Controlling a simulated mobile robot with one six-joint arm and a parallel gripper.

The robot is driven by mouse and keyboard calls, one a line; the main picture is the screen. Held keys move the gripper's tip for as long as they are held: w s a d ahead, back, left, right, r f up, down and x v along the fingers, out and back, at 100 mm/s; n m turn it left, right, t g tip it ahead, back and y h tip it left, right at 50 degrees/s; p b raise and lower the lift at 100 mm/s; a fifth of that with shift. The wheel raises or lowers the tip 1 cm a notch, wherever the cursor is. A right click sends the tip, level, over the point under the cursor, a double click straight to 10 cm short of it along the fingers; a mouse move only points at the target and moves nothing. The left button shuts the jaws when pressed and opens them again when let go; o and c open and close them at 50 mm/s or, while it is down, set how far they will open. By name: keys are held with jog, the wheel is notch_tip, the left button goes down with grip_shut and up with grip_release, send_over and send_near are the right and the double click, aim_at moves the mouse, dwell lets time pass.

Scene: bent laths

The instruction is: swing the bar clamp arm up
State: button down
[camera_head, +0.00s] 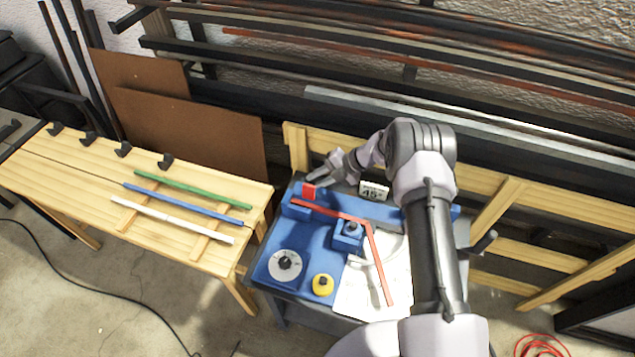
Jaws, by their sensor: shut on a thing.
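The blue bending bench (318,243) stands in the middle of the view. At its far left corner is the bar clamp, with a red part (308,191) on a blue block. My gripper (319,180) reaches in from the right, just above this red part. It is shut on the clamp arm, which is small here and mostly hidden by the fingers. A red bent lath (330,213) runs from the clamp, past a blue block with a round post (352,229), then bends down across a white sheet (348,292).
A dial (285,265) and a yellow knob (322,284) sit at the bench's front left. A "45" sign (373,191) stands behind. A wooden table (60,170) at left bears green (190,189), blue (180,203) and white (170,218) laths. Wooden rails stand behind and right.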

dwell(0.4)
jog(key=c, duration=1.2)
grip_release()
jog(key=p+v, duration=0.2)
jog(key=v, duration=1.5)
jog(key=shift+d+p, duration=0.2)
jog(key=shift+p, duration=0.2)
jog(key=shift+r, duration=0.15)
